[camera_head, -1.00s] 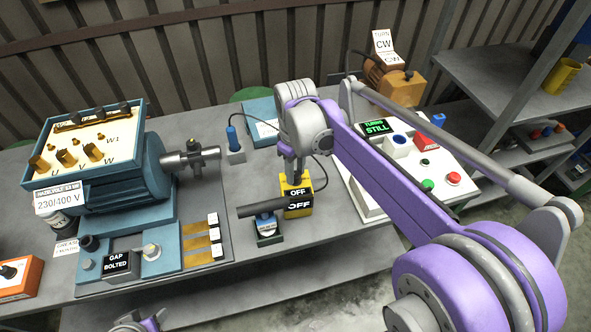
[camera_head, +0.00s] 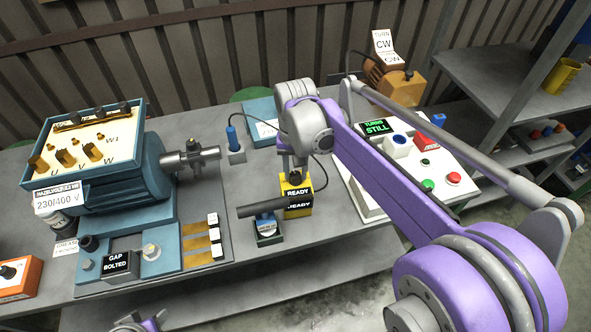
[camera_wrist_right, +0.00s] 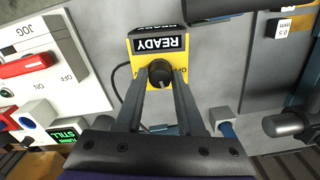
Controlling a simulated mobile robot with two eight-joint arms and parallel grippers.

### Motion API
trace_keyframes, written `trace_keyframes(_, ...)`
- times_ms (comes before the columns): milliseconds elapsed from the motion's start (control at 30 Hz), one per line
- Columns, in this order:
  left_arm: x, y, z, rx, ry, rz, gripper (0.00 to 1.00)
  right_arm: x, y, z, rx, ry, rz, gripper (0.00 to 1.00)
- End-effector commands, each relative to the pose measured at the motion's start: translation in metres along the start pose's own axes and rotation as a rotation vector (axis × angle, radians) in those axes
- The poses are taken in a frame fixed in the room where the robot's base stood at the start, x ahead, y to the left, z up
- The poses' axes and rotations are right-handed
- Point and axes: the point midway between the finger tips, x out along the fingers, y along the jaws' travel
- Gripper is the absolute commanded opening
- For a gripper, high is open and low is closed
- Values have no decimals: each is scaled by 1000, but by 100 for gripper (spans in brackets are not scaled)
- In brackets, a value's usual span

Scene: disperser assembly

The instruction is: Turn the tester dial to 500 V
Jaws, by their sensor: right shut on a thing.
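In the head view my right gripper (camera_head: 292,172) comes down on the tester from above. The dial's scale is mostly hidden by the fingers, so the setting cannot be read. Only a bit of my left arm shows at the bottom edge.
A blue motor (camera_head: 143,160) with a 230/400 V label stands left. A dark cylinder (camera_head: 262,208) on a small teal block sits close beside the tester. A white control panel (camera_head: 385,180) showing TURNS STILL stands right. A cable runs behind the tester.

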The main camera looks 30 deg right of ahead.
Motion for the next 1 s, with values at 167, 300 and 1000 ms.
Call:
trace_keyframes(167, 0, 0, 0, 0, 0, 0, 50, 0, 0, 0, 118, 0, 0, 0)
trace_keyframes(300, 0, 0, 0, 0, 0, 0, 50, 0, 0, 0, 185, 0, 0, 0)
trace_keyframes(1000, 0, 0, 0, 0, 0, 0, 50, 0, 0, 0, 259, 0, 0, 0)
